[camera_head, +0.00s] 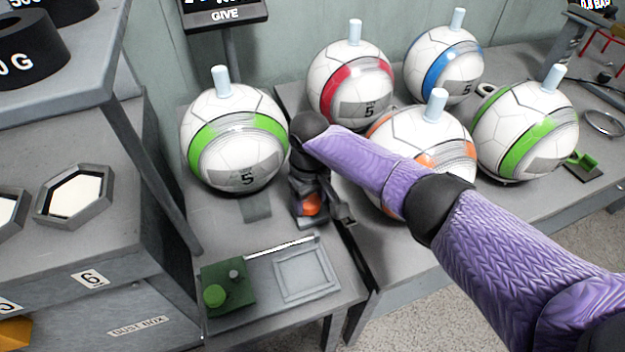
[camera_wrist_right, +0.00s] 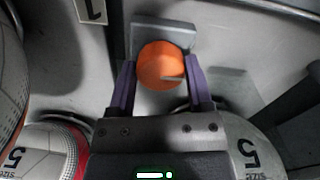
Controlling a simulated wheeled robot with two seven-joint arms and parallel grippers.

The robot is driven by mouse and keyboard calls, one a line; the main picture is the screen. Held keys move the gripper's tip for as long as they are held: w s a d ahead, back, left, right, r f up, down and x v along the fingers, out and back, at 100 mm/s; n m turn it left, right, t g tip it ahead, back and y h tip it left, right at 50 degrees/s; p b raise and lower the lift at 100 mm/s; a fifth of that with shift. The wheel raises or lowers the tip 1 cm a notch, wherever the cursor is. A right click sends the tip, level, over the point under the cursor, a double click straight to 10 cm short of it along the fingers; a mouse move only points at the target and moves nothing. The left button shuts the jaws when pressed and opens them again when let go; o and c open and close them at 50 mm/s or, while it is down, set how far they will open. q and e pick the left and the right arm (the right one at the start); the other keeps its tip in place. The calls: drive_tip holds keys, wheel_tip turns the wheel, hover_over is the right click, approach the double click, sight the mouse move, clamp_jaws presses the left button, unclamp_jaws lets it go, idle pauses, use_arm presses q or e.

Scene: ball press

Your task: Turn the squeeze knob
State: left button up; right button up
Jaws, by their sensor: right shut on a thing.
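The orange round knob (camera_wrist_right: 162,64) sits in front of a small grey bracket in the right wrist view. My right gripper (camera_wrist_right: 161,78) is shut on it, with one purple finger on each side. In the head view my right arm reaches in from the right. The right gripper (camera_head: 311,188) points down beside the green-striped ball, and the orange knob (camera_head: 311,204) shows partly at its fingers. The rest of the knob is hidden by the gripper. My left gripper is not in view.
Green-striped ball (camera_head: 235,138) stands left of the gripper. An orange-striped ball (camera_head: 428,140) stands behind my forearm. Red-striped ball (camera_head: 350,84) and blue-striped ball (camera_head: 444,64) stand at the back.

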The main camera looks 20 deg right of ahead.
drive_tip(key=shift+a+r+m+p, duration=0.1)
drive_tip(key=shift+r+m+p, duration=0.2)
drive_tip(key=shift+m+p, duration=0.5)
drive_tip(key=m+p, duration=0.1)
drive_tip(key=m, duration=0.1)
drive_tip(key=shift+f+m, duration=0.1)
drive_tip(key=shift+m, duration=0.9)
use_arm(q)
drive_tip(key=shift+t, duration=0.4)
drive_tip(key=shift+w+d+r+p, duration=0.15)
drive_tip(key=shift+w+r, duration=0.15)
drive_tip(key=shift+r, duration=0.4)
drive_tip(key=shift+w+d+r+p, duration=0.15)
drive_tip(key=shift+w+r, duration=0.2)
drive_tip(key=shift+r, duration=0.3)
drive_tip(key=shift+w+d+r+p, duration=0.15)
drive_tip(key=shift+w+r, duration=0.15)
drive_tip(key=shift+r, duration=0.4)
use_arm(e)
drive_tip(key=shift+f+m, duration=0.1)
drive_tip(key=shift+m, duration=0.6)
